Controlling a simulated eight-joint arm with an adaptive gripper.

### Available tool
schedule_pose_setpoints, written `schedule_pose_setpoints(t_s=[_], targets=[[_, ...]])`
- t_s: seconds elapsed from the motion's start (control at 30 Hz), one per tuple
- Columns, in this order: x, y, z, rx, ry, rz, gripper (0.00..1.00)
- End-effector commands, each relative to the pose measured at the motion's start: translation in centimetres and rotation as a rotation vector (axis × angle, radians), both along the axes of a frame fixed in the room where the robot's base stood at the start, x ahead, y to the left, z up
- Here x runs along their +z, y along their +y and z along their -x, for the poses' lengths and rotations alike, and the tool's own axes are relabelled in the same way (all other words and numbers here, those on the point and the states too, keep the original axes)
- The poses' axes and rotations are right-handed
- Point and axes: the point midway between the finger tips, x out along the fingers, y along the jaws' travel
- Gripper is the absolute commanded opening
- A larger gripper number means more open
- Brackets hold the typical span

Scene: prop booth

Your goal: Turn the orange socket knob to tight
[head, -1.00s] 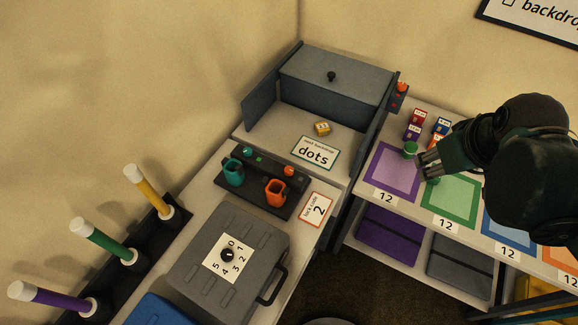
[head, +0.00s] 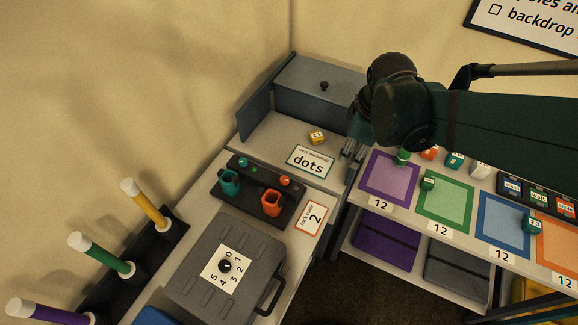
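The orange socket (head: 271,204) stands upright on a dark base plate (head: 238,206) on the left bench. A small round orange knob (head: 285,181) sits just behind it on the same plate. A teal socket (head: 229,183) with a small teal knob (head: 243,163) is to its left. My gripper (head: 350,157) is in the air to the right of and behind the orange knob, pointing down, apart from it. Its fingers are small and partly shaded, and I cannot tell how far they are spread. I see nothing between them.
A grey case (head: 226,264) with a number dial lies in front of the sockets. A "dots" card (head: 310,161) and a yellow block (head: 317,138) lie behind. Coloured mats with small blocks cover the right shelf.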

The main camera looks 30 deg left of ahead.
Motion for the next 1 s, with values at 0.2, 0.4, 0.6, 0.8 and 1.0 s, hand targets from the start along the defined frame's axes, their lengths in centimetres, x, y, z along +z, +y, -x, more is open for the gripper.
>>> schedule_pose_setpoints(t_s=[0.2, 0.4, 0.6, 0.8, 1.0], targets=[[-2.2, 4.7, 0.4, 0.182, 0.028, 0.044, 0.35], [-4.5, 8.8, 1.2, 0.350, 0.053, 0.084, 0.35], [-6.9, 12.9, 2.5, 0.518, 0.081, 0.121, 0.35], [-9.5, 16.5, 4.0, 0.676, 0.105, 0.153, 0.35], [-11.2, 18.7, 5.2, 0.778, 0.122, 0.173, 0.35]])
